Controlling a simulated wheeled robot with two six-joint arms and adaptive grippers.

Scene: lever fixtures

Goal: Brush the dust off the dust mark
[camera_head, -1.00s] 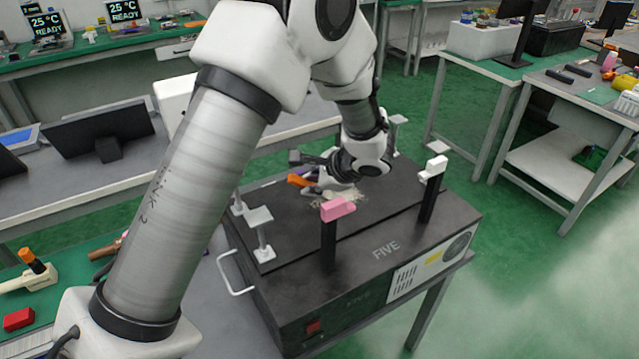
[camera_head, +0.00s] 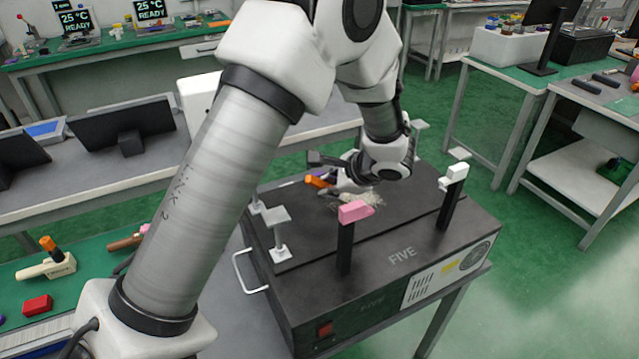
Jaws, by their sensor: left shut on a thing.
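My left gripper (camera_head: 338,170) is low over the far part of the dark panel on top of the black box (camera_head: 402,254) marked FIVE. It is shut on a small tool with an orange part (camera_head: 318,181), probably a brush; my fingers and wrist hide much of it. A pale beige, straw-like patch (camera_head: 366,198) shows on the panel below and right of the fingers. I cannot tell whether this is bristles, the dust mark or both. My right gripper is not in view.
A pink-topped post (camera_head: 355,212) stands just in front of the patch. A white-topped post (camera_head: 455,176) is to its right, and a grey stand (camera_head: 278,230) to its left. A red block (camera_head: 37,305) lies on the green mat at left.

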